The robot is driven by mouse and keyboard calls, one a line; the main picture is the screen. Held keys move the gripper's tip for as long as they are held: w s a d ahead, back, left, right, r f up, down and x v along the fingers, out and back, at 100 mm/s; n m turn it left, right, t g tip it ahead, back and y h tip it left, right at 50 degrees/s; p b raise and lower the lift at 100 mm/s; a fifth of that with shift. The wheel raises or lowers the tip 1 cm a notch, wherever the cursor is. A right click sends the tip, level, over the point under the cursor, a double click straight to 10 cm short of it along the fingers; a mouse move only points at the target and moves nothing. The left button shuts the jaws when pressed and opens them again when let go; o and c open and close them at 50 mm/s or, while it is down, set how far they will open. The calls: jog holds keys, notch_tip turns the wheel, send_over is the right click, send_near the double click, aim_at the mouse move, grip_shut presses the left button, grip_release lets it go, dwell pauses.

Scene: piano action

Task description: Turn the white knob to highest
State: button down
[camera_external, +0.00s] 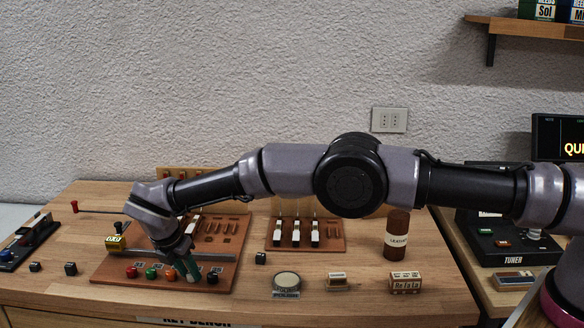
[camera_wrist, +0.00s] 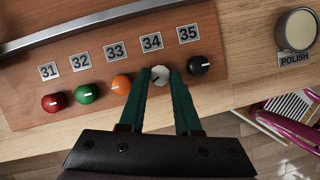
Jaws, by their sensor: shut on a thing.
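The white knob (camera_wrist: 160,75) sits below the label 34 (camera_wrist: 151,42) on the brown board (camera_wrist: 205,20). In the wrist view, the two green fingers of my gripper (camera_wrist: 161,80) are on either side of the white knob and shut on it. The knob's small pointer mark is too unclear to read. In the external view, my gripper (camera_external: 189,275) reaches down to the front edge of the board, and its fingers largely hide the white knob.
The orange knob (camera_wrist: 121,84) is close left of my fingers and the black knob (camera_wrist: 199,66) close right. Green (camera_wrist: 87,94) and red (camera_wrist: 54,102) knobs are farther left. A polish tin (camera_external: 287,281) and a leather bottle (camera_external: 397,236) stand to the right.

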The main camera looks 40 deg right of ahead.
dwell(0.4)
jog(key=c, duration=0.6)
grip_release()
jog(key=v, duration=1)
jog(key=shift+r, duration=0.4)
jog(key=shift+a, duration=0.1)
